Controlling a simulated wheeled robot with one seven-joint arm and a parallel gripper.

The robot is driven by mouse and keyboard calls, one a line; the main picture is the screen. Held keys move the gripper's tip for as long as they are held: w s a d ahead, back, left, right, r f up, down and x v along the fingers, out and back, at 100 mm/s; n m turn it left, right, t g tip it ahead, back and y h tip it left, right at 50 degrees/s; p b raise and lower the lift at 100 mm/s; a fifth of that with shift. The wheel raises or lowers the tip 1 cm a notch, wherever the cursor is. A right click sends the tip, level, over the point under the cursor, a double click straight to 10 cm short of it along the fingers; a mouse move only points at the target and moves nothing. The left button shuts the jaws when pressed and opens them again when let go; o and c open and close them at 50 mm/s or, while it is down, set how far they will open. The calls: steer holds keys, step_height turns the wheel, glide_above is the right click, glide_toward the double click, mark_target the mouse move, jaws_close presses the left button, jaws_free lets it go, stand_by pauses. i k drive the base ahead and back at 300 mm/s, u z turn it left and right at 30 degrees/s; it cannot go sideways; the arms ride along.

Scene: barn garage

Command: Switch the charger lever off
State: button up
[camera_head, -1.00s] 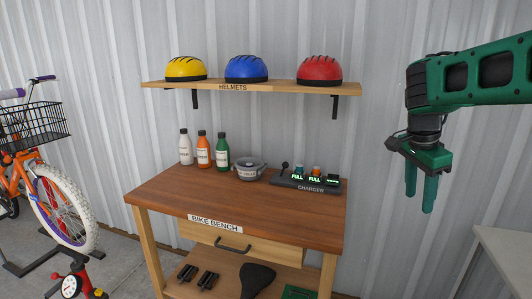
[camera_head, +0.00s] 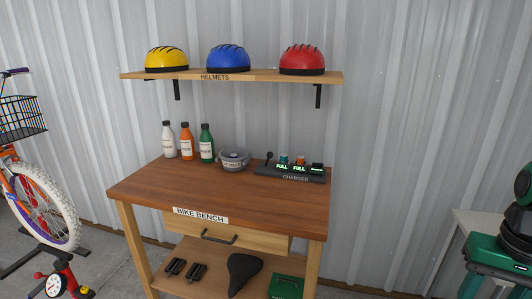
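The charger (camera_head: 292,174) is a dark box at the back right of the bike bench, with its label on the front and green "FULL" displays on top. Its lever (camera_head: 269,157) is a small dark stick with a round knob at the charger's left end, standing up. My gripper (camera_head: 485,288) is at the lower right edge of the view, well to the right of the bench and apart from the charger. Its green fingers point down and look spread with nothing between them; their tips are cut off by the frame's edge.
The bike bench (camera_head: 200,193) carries a grey lidded bowl (camera_head: 234,159) left of the charger and several bottles (camera_head: 187,142) further left. A shelf (camera_head: 230,77) with helmets hangs above. A pale table (camera_head: 480,222) stands at right. The bench top's front is clear.

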mark_target(269, 155)
steer(key=k, duration=0.65)
steer(key=u, duration=0.55)
steer(key=i, duration=1.85)
steer(key=z, duration=0.6)
